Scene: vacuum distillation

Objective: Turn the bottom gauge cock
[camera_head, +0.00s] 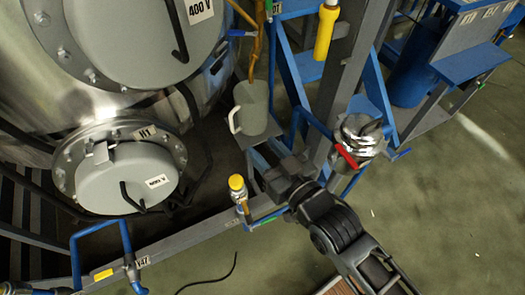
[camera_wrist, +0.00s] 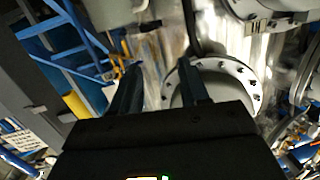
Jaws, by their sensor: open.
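My gripper (camera_head: 272,174) is in the lower middle of the head view, just right of a small valve with a yellow cap (camera_head: 236,182). In the wrist view, the two dark fingers of my gripper (camera_wrist: 160,78) stand apart with nothing visible between them. A red handle (camera_head: 346,157) sits on a shiny metal fitting (camera_head: 360,135) right of my gripper. A small valve on blue pipe (camera_head: 132,270) is at the lower left. I cannot tell which of these, if any, is the bottom gauge cock.
A large metal vessel with round grey covers (camera_head: 128,180) fills the left. A grey jug (camera_head: 250,108) stands on a small shelf behind my gripper. Blue and grey frame bars and a yellow-sleeved handle (camera_head: 325,32) are nearby. The green floor (camera_head: 450,210) is open at right.

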